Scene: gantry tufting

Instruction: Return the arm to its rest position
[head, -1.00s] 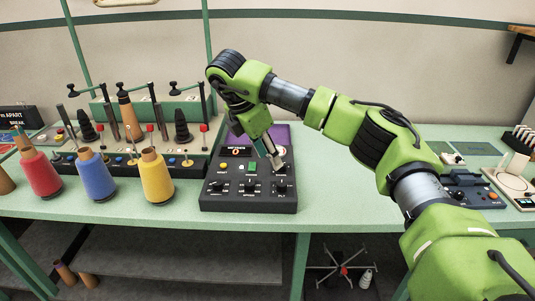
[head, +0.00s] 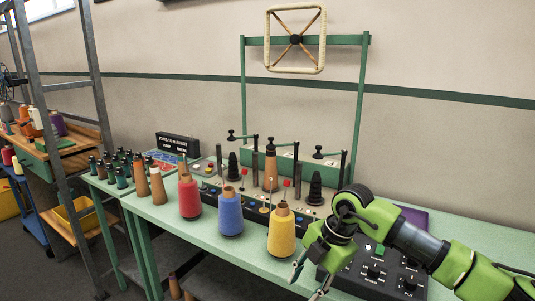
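My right arm (head: 459,262), green with grey and black joints, comes in from the right in the head view. It is bent at the elbow over the black control box (head: 352,282). My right gripper (head: 304,287) hangs low at the left front of the box, near the table's front edge. Its two fingers are spread apart with nothing between them. The arm covers part of the box's panel and knobs. My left gripper is not in view.
Yellow (head: 281,234), blue (head: 230,214) and red (head: 189,198) cones stand on the green table (head: 185,232), left of my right gripper. The spindle station (head: 245,195) is behind them. A metal-framed shelf (head: 80,130) stands at the far left.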

